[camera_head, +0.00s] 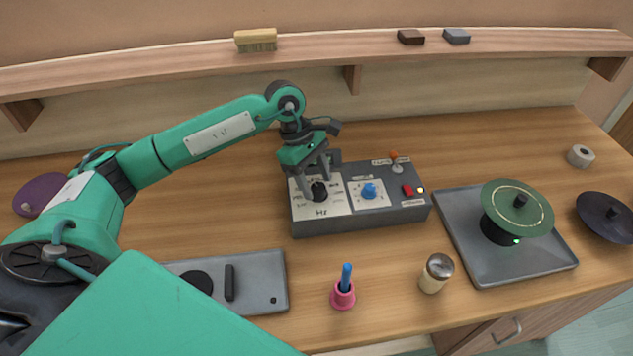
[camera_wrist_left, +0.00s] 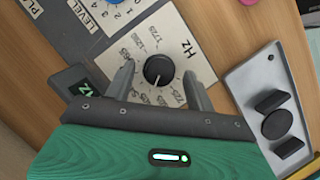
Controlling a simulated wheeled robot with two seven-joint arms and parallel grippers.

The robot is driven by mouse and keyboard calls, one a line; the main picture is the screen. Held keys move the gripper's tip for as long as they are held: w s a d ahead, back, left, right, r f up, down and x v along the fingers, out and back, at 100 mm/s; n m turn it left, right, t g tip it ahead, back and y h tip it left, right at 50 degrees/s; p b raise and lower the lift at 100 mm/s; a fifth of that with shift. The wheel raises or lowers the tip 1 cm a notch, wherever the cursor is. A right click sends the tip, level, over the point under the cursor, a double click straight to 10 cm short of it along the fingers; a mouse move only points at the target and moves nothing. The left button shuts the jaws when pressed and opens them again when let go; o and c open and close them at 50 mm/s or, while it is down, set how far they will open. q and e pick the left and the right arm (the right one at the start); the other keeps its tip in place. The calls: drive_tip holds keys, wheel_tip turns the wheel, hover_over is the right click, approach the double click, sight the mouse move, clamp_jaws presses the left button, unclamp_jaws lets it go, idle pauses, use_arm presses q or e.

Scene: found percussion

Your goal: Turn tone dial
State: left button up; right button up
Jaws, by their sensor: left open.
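The tone dial is a black knob (camera_wrist_left: 159,71) on a white plate marked Hz, with numbers around it. In the head view the knob (camera_head: 319,192) sits on the left part of a grey control box (camera_head: 360,222). My left gripper (camera_head: 318,188) is above this knob, pointing down. In the left wrist view its two fingers (camera_wrist_left: 160,84) are open, one on each side of the knob. A gap shows between each finger and the knob in that view. I cannot tell how far down the fingertips reach. My right gripper is not in view.
The box also has a blue knob (camera_head: 370,191), a red button (camera_head: 407,190) and an orange-tipped switch (camera_head: 395,158). A grey tray (camera_head: 478,268) with a green disc (camera_head: 517,206) is to the right. A pink holder (camera_head: 343,294) and a jar (camera_head: 436,273) stand in front.

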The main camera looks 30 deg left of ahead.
use_arm(q)
drive_tip(key=b+v, duration=0.2)
drive_tip(key=v, duration=1)
drive_tip(key=shift+a+r+b, duration=0.2)
drive_tip(key=shift+r+b, duration=0.15)
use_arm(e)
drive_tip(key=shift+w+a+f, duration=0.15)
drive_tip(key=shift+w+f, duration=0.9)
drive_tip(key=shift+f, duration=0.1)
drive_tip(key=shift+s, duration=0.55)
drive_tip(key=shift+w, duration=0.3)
